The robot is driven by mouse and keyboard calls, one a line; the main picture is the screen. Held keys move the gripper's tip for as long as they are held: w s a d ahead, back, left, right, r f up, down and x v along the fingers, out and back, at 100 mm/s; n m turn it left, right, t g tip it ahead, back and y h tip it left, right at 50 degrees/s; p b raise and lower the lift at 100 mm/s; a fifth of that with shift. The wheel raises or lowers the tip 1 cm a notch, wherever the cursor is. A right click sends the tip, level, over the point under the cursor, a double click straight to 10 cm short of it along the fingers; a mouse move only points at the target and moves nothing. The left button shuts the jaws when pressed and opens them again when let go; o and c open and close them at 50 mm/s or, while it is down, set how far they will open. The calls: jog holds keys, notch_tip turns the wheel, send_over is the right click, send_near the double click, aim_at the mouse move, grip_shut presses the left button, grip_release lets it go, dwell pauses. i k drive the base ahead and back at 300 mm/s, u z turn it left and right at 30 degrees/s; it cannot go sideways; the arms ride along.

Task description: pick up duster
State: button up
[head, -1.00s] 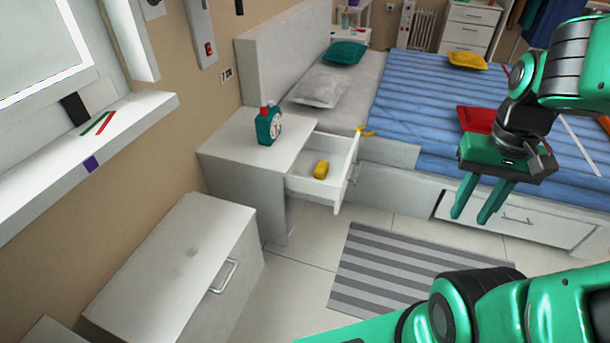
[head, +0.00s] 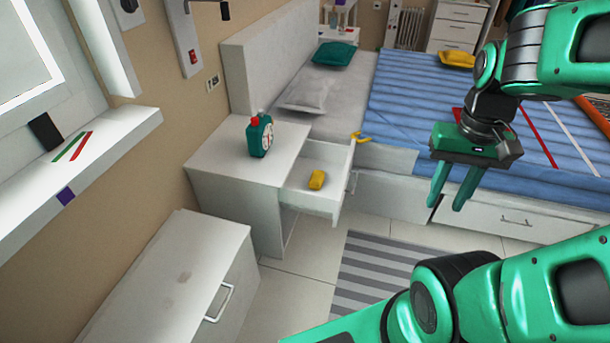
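I cannot tell for certain which thing is the duster. A small yellow block-like object (head: 317,180) lies in the open drawer of the white bedside cabinet. Another small, thin yellow object (head: 360,137) is at the bed's edge just behind the drawer. My gripper (head: 447,206) hangs in the air in front of the bed, to the right of the drawer, fingers pointing down. Its two green fingers are apart with nothing between them. It touches neither yellow object.
A low white cabinet (head: 165,285) stands at front left. The bed (head: 400,100) fills the back. A striped rug (head: 365,270) lies on open floor.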

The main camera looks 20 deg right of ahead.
aim_at(318, 178)
jog(key=z, duration=0.05)
jog(key=i, duration=1.35)
